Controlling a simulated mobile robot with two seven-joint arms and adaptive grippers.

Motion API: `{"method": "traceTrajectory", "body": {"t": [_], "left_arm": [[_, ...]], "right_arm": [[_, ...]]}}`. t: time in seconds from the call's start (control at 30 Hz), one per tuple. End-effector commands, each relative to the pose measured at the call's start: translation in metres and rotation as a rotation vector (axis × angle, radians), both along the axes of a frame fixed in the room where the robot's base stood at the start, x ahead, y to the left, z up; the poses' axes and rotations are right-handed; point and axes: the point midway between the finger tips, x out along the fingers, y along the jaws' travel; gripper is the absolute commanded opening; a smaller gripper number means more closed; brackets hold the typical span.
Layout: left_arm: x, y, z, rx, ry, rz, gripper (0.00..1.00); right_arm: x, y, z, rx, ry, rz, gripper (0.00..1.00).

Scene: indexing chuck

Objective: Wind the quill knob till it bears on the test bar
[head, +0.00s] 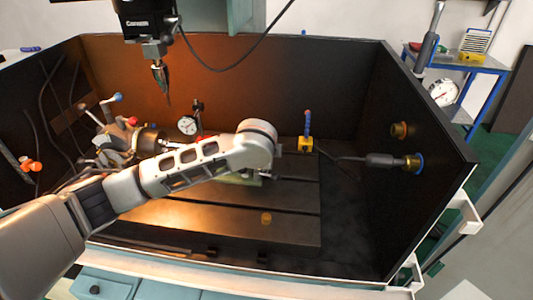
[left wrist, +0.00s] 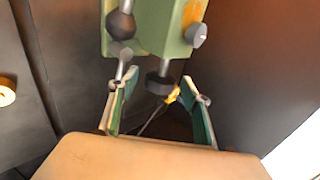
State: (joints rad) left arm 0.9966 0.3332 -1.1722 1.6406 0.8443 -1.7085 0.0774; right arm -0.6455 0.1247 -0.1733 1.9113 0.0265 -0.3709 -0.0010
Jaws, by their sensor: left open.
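The green tailstock body (left wrist: 158,25) fills the top of the left wrist view. A dark round knob (left wrist: 158,84) on a short shaft sticks out of it; I take this for the quill knob. My left gripper (left wrist: 159,78) is open, one finger on each side of this knob, with gaps showing on both sides. A black ball handle (left wrist: 120,25) and a grey knob (left wrist: 196,35) are also on the tailstock. I cannot make out the test bar.
A dial gauge (head: 188,125) stands behind my arm. A spindle with a pointed tool (head: 160,75) hangs above.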

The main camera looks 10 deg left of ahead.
Motion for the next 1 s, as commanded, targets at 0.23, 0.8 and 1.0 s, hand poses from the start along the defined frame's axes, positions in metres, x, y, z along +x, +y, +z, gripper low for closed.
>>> {"method": "traceTrajectory", "body": {"t": [0.23, 0.8, 1.0], "left_arm": [[-0.0001, -0.0002, 0.0004, 0.000, 0.000, 0.000, 0.27], [0.0016, -0.0006, 0.0027, -0.002, 0.097, 0.001, 0.09], [0.0039, -0.0003, 0.0042, -0.002, 0.243, 0.002, 0.09]], "right_arm": [[-0.0019, 0.0003, -0.0011, 0.004, 0.004, -0.007, 0.00], [-0.0052, 0.0011, -0.0032, 0.005, 0.011, -0.007, 0.00], [-0.0059, -0.0004, -0.0039, 0.000, 0.011, -0.002, 0.00]]}}
